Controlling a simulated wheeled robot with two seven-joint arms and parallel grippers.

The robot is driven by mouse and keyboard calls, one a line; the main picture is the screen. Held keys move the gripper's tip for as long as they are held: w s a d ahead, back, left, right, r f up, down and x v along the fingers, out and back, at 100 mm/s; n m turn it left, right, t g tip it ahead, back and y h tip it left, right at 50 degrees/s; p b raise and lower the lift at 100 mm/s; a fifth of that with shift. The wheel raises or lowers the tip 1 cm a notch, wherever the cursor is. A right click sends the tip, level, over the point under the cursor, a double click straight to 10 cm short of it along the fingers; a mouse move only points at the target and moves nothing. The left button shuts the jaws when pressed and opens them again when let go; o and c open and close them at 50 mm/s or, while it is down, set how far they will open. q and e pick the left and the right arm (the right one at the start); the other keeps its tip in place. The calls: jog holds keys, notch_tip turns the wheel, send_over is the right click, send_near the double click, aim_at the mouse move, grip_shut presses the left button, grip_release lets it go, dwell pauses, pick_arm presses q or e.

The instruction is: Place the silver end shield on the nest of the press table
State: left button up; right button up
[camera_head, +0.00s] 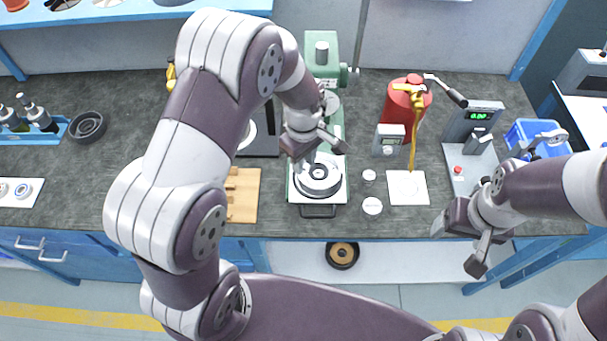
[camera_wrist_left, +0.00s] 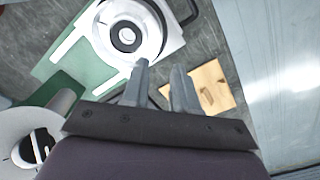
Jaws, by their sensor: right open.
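The silver end shield (camera_head: 318,176) is a round ringed part on the white press table (camera_head: 336,198) of the green press (camera_head: 321,60). In the left wrist view the end shield (camera_wrist_left: 126,36) lies on the table with its dark centre ring facing up. The nest under it is hidden, so I cannot tell how exactly it is seated. My left gripper (camera_head: 317,150) is above the shield's far side, open and empty; its fingers (camera_wrist_left: 160,88) stand apart in the left wrist view. My right gripper (camera_head: 462,250) is open and empty at the bench's front right.
A wooden board (camera_head: 243,195) lies left of the press. A red canister (camera_head: 408,98), a white square pad (camera_head: 408,188) and small white discs (camera_head: 372,205) are on the right. A dark ring part (camera_head: 88,126) is far left. A blue bin (camera_head: 535,135) stands far right.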

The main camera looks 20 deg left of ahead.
pick_arm(q)
jog(key=s+a+r+m, duration=0.2)
jog(key=s+r+m, duration=0.2)
jog(key=s+m, duration=0.2)
jog(key=s+a+r+m+t, duration=0.1)
jog(key=s+r+m, duration=0.3)
jog(key=s+m, duration=0.2)
jog(key=shift+s+a, duration=0.3)
jog(key=shift+a, duration=0.05)
jog(key=shift+s, duration=0.15)
